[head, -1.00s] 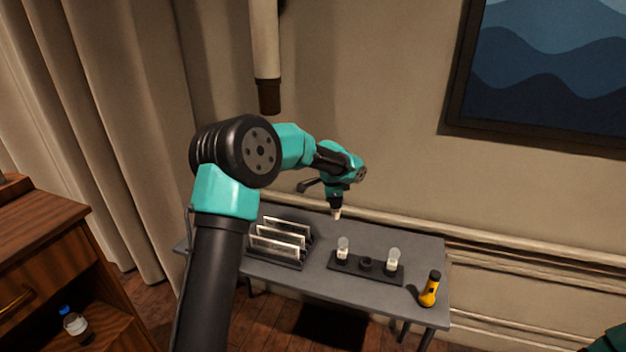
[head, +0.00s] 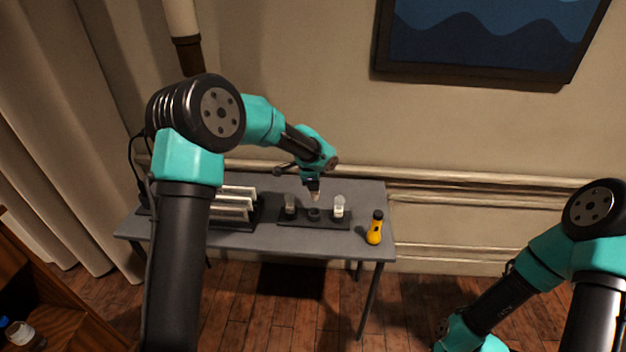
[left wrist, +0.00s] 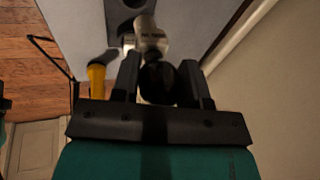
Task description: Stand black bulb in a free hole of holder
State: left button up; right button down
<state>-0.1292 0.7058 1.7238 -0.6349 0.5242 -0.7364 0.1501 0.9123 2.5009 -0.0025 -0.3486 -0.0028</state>
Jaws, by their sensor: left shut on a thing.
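My left gripper (head: 314,192) is shut on the black bulb, above the middle of the holder. In the left wrist view the bulb's dark round part (left wrist: 157,82) sits between the fingers and a pale metallic end points away from them. In the head view only the bulb's pale lower tip (head: 316,198) shows. The dark holder (head: 326,225) lies on the grey table. The middle hole (head: 314,214) looks free, just below the held bulb. My right gripper is out of frame.
A yellow-and-black flashlight (head: 375,228) stands right of the holder on the grey table (head: 270,238). A blue-capped bottle (head: 22,333) is at lower left.

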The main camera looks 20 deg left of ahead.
aim_at(313, 194)
pick_arm(q)
jog(key=shift+f, duration=2.3)
jog(key=shift+s+g, duration=0.15)
jog(key=shift+g, duration=0.15)
jog(key=shift+f, duration=1.95)
dwell(0.5)
jog(key=o, duration=1)
jog(key=v, duration=1.7)
jog(key=shift+a+r, duration=0.1)
jog(key=shift+r, duration=0.1)
